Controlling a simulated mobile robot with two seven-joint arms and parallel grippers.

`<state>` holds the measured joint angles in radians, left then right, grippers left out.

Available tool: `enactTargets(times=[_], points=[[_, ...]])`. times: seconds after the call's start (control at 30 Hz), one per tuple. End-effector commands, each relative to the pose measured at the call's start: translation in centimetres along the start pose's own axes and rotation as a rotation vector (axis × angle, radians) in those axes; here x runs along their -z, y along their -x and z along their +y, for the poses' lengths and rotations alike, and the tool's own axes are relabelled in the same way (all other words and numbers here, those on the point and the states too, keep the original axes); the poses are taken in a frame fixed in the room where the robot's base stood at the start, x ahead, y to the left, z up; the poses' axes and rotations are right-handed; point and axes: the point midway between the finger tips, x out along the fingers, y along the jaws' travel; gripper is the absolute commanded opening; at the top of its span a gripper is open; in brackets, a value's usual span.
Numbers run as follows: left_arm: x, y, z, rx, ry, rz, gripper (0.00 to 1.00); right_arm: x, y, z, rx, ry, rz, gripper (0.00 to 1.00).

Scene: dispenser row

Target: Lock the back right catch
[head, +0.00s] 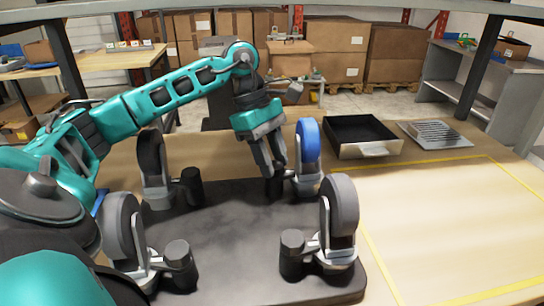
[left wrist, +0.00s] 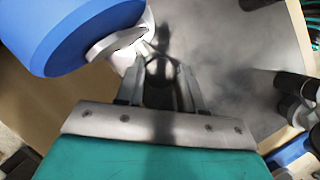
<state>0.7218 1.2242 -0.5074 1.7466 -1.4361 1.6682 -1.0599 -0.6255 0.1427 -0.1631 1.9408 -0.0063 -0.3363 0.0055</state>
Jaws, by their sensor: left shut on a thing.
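A dark grey plate (head: 225,235) lies on the table with a caster near each corner, each with a black upright catch beside its wheel. The back right caster has a blue wheel (head: 308,146), which also shows large in the left wrist view (left wrist: 75,35). My left gripper (head: 273,170) reaches down from above, just left of that wheel. Its fingers are shut on the back right catch (head: 274,188). In the left wrist view the black catch (left wrist: 160,70) shows between the fingers, partly hidden by them. My right gripper is not in view.
The back left caster (head: 150,158), front left caster (head: 118,228) and front right caster (head: 341,207) have dark or grey wheels. A black tray (head: 345,148) and a slotted metal plate (head: 435,134) lie at the back right. The yellow-taped right table area is clear.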

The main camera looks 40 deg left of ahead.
Motion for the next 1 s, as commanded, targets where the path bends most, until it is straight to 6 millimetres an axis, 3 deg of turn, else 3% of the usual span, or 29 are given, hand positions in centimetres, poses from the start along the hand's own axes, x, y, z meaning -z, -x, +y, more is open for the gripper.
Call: enactTargets(times=[0.1, 0.13, 0.37, 0.67, 1.0], points=[[0.0, 0.1, 0.0, -0.003, -0.004, 0.0, 0.07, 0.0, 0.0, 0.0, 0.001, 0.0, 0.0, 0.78], [0.0, 0.1, 0.0, -0.003, -0.004, 0.0, 0.39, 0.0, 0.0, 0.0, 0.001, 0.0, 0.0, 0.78], [0.0, 0.1, 0.0, -0.002, -0.002, 0.0, 0.61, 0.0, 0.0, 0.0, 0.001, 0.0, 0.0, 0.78], [0.0, 0.3, 0.0, -0.002, -0.001, 0.0, 0.63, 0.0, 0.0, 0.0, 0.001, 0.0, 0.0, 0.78], [-0.1, 5.6, 0.1, -0.006, -0.002, -0.002, 0.63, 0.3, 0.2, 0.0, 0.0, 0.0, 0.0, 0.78]])
